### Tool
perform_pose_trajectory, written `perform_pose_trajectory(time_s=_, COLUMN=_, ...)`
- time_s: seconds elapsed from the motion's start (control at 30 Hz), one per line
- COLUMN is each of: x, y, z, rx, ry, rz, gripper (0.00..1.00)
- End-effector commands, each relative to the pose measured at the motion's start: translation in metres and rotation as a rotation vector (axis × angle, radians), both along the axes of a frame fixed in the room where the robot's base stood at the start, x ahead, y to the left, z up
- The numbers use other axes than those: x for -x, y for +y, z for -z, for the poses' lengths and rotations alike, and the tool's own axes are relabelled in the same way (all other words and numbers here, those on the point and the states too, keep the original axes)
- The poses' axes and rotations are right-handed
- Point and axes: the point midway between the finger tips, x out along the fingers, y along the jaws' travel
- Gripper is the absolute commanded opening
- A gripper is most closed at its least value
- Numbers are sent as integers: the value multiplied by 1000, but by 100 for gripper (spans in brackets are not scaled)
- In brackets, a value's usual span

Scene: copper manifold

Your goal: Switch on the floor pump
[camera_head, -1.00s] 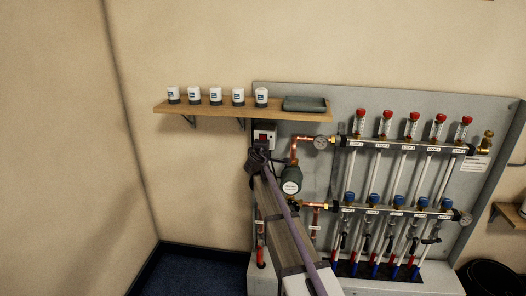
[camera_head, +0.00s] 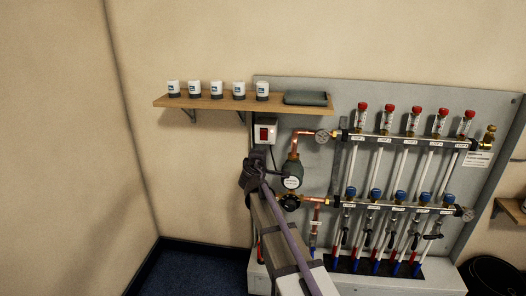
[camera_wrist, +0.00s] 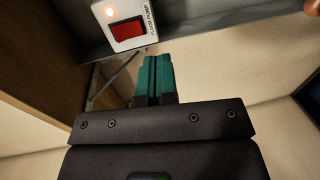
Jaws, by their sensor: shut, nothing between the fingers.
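The floor pump switch is a white box (camera_head: 264,132) with a red rocker (camera_wrist: 128,30), mounted on the grey panel under the shelf's right part. The fingertips are apart from the switch in the wrist view. In the head view my gripper (camera_head: 254,164) is below the box, its fingers hard to make out. The dark pump (camera_head: 292,175) is to its right.
A wooden shelf (camera_head: 215,103) above the switch bears several white-and-dark cups (camera_head: 215,88) and a grey tray (camera_head: 305,98). Copper pipe (camera_head: 301,136), gauges and the manifold's valves fill the panel to the right. The wall left of the panel is bare.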

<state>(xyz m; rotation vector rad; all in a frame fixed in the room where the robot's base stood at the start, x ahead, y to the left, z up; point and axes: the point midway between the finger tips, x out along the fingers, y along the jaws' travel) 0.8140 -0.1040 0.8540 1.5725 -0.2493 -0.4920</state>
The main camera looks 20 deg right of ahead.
Motion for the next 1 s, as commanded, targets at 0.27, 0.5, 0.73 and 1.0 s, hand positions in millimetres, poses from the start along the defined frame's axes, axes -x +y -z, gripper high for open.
perform_pose_trajectory(time_s=0.27, x=37, y=19, z=7, rx=0, ry=0, rz=0, gripper=0)
perform_pose_trajectory(time_s=0.5, x=37, y=19, z=7, rx=0, ry=0, rz=0, gripper=0)
perform_pose_trajectory(time_s=0.73, x=73, y=-3, z=34, rx=-237, ry=46, rz=224, gripper=0)
perform_pose_trajectory(time_s=1.0, x=263, y=44, z=138, rx=-998, ry=469, rz=797, gripper=0)
